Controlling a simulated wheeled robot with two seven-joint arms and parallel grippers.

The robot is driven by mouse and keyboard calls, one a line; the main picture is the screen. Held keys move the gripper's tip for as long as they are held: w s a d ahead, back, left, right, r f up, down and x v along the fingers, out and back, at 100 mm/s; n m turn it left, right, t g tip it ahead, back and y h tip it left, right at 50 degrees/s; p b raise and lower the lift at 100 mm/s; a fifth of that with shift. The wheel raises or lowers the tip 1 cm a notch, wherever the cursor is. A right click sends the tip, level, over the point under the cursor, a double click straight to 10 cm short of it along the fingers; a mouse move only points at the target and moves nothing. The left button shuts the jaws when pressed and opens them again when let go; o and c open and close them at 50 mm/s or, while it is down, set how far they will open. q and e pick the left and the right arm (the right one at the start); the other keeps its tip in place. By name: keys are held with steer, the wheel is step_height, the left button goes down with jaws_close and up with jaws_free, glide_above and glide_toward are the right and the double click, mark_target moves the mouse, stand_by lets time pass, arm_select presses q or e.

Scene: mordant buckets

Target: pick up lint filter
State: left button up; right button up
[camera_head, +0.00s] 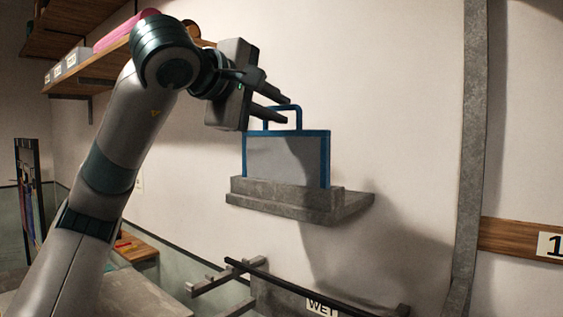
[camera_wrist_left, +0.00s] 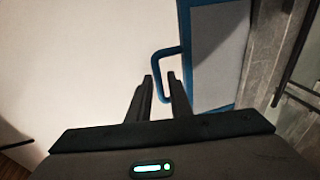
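The lint filter (camera_head: 285,158) is a grey panel in a blue frame with a blue loop handle (camera_head: 298,112) on top. It stands upright in a grey stone-like holder (camera_head: 285,192) on the wall. My left gripper (camera_head: 287,110) is at the handle, its two fingers apart. In the left wrist view the filter's blue frame (camera_wrist_left: 213,95) is right of the fingers. There, the handle's outer bar (camera_wrist_left: 155,66) shows in the gap between the fingertips (camera_wrist_left: 160,78); whether they touch it I cannot tell. My right gripper is not in view.
A wooden shelf (camera_head: 95,68) with labels is at the upper left. A dark rail (camera_head: 300,290) with a "WET" sign (camera_head: 322,307) runs below the holder. A grey vertical post (camera_head: 471,150) stands to the right. The wall between filter and post is bare.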

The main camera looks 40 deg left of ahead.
arm_select(q)
steer(key=shift+w+d+p, duration=0.1)
steer(key=shift+w+p, duration=0.6)
steer(key=shift+p, duration=0.05)
steer(key=w+p, duration=0.2)
steer(key=shift+w+d+f, duration=0.2)
steer(key=shift+w, duration=0.1)
steer(key=shift+w+f, duration=0.3)
steer(key=shift+w, duration=0.3)
jaws_close()
stand_by(0.6)
